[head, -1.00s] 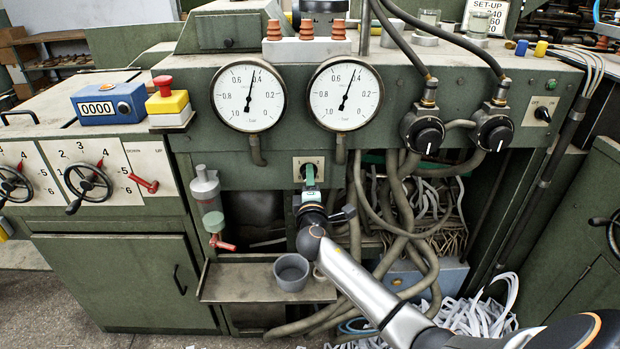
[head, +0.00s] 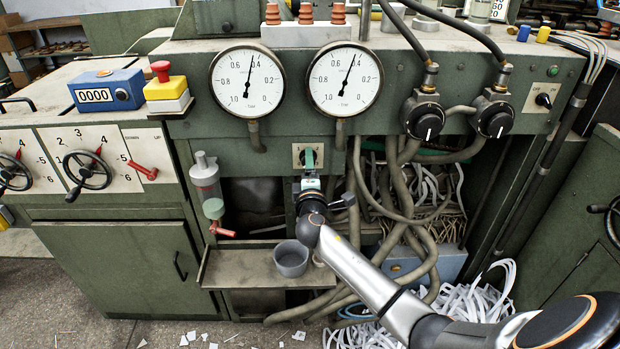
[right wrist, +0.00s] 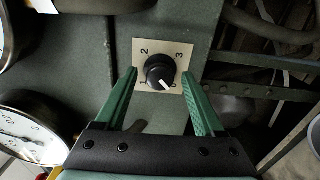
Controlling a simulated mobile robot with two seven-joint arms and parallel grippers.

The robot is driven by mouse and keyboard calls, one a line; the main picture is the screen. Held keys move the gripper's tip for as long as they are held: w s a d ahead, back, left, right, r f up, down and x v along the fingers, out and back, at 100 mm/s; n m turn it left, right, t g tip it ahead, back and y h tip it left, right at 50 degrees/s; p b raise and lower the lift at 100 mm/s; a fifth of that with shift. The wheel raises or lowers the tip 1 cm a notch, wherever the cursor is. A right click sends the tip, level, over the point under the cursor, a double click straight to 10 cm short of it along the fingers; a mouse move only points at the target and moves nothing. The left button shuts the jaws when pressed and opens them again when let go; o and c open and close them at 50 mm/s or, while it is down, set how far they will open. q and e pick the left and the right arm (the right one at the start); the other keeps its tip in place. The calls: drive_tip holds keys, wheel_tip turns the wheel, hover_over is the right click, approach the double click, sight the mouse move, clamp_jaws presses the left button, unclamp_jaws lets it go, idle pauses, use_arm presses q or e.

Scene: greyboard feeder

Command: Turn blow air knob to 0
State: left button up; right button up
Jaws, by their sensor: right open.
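The blow air knob (right wrist: 160,70) is a round black knob with a white pointer line, on a cream plate (right wrist: 143,47) marked 0 to 3. Its pointer aims down and right, at or close to the 0 mark. My right gripper (right wrist: 159,75) is open, its green fingers on either side of the knob; whether they touch it I cannot tell. In the head view my right gripper (head: 310,160) is in front of the same plate (head: 297,155) and hides the knob. My left gripper is not in view.
Two round gauges (head: 247,82) (head: 344,80) sit above the plate. Two larger black knobs (head: 424,121) (head: 495,120) with hoses are to the right. A grey cup (head: 291,260) stands on a shelf (head: 235,270) below my gripper. Hoses (head: 405,225) hang close on the right.

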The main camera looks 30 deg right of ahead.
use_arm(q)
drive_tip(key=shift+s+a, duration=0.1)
use_arm(e)
drive_tip(key=v, duration=1.2)
drive_tip(key=shift+d, duration=0.1)
drive_tip(key=s+a+f+m+g+y+p, duration=0.35)
drive_tip(key=s+a+f+y+p, duration=0.45)
drive_tip(key=s+f, duration=0.4)
drive_tip(key=s+a+f+m+g+y+p, duration=0.2)
drive_tip(key=s+a+m, duration=0.4)
drive_tip(key=s, duration=0.5)
drive_tip(key=shift+s+a+f+y+p, duration=0.3)
drive_tip(key=shift+a+f+y+p, duration=0.35)
drive_tip(key=shift+y, duration=0.35)
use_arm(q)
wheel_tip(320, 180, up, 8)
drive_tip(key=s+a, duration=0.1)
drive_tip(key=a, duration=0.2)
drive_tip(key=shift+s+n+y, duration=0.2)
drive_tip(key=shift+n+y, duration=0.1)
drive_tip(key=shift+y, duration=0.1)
use_arm(e)
drive_tip(key=shift+s+a+g, duration=0.1)
drive_tip(key=shift+g, duration=0.15)
drive_tip(key=shift+c, duration=0.2)
